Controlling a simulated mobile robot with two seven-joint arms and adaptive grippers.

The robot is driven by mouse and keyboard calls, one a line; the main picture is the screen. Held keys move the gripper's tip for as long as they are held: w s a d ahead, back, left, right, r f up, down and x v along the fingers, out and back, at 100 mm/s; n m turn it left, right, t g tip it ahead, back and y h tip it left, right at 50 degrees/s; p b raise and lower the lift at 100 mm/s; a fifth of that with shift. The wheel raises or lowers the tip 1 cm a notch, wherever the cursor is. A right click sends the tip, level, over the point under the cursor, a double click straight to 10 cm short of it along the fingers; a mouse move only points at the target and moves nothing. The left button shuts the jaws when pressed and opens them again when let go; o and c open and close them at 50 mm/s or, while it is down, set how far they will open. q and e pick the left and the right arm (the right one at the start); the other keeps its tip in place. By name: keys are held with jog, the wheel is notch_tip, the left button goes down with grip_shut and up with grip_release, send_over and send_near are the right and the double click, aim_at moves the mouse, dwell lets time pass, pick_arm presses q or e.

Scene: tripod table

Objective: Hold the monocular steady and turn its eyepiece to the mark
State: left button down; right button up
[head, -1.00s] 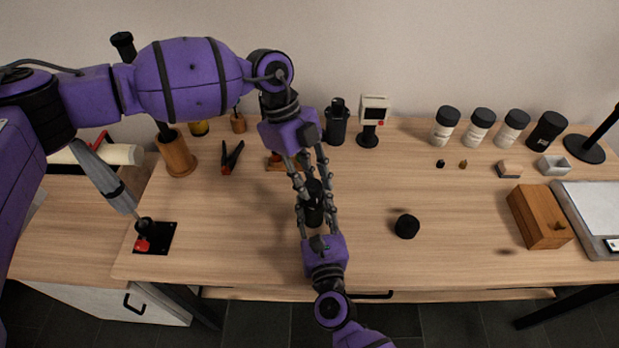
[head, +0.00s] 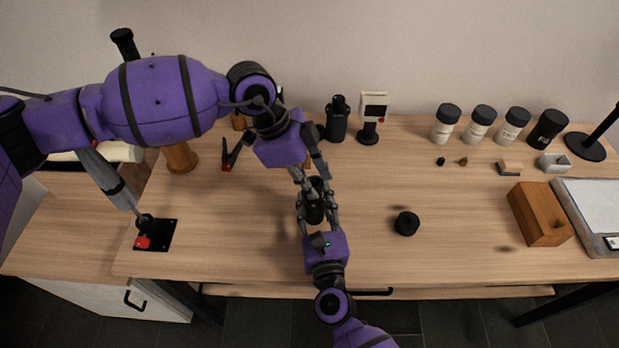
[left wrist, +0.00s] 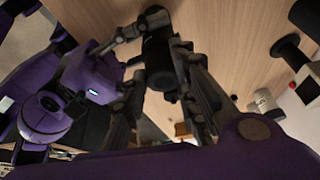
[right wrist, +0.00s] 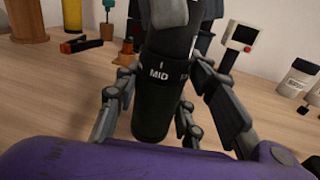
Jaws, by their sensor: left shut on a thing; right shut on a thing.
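The black monocular (head: 314,208) stands roughly upright above the middle of the table, between my two grippers. In the right wrist view its barrel (right wrist: 153,112) carries a ring (right wrist: 160,72) with a white "MID", and a short white line sits just above the word. More lettering at the ring's right is cut off by the curve. My left gripper (head: 314,182) comes from the far side and is shut on the monocular's upper part. My right gripper (head: 314,214) comes from the near side and is shut on its lower part. Fingers hide much of it; the left wrist view shows its dark end (left wrist: 162,78).
A black round knob-like piece (head: 407,223) lies to the right on clear wood. A wooden box (head: 540,215) and several jars (head: 480,124) are at the right.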

pick_arm(q)
jog(key=shift+s+f, duration=0.25)
jog(key=shift+s, duration=0.1)
pick_arm(e)
jog(key=shift+d, duration=0.2)
pick_arm(q)
jog(key=c, duration=1.5)
grip_release()
jog(key=shift+c, duration=0.2)
jog(key=shift+w, duration=0.15)
jog(key=shift+w+r, duration=0.1)
pick_arm(e)
jog(key=shift+a, duration=0.1)
pick_arm(q)
jog(key=shift+r, duration=0.15)
jog(key=shift+w+r, duration=0.1)
jog(key=shift+r, duration=0.2)
jog(key=v, duration=1.1)
pick_arm(e)
jog(key=shift+a, duration=0.1)
pick_arm(q)
jog(key=shift+a, duration=0.1)
pick_arm(e)
jog(key=o, duration=1.5)
jog(key=shift+c, duration=0.2)
